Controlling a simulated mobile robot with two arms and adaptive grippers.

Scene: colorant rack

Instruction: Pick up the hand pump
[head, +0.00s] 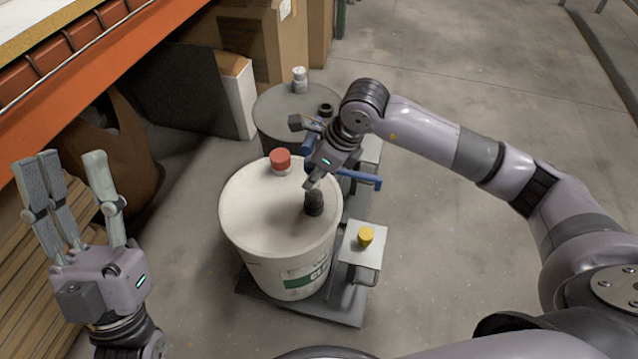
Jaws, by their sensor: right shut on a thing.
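The hand pump (362,178) is blue. It shows in the head view as a blue arm sticking out to the right of my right gripper, with more blue between the fingers. My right gripper (305,152) is shut on the hand pump above the white drum (250,215). The gripper hides much of the pump's body. A black fitting (314,203) stands on the drum lid just below the gripper; whether it touches the pump is unclear. My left gripper (72,160) is open and empty at the lower left, fingers pointing up.
A red cap (280,160) sits on the white drum's lid. A grey drum (275,118) stands behind. A small stand with a yellow knob (365,236) is at the front right. Orange shelving (85,45) borders the left; the floor at right is clear.

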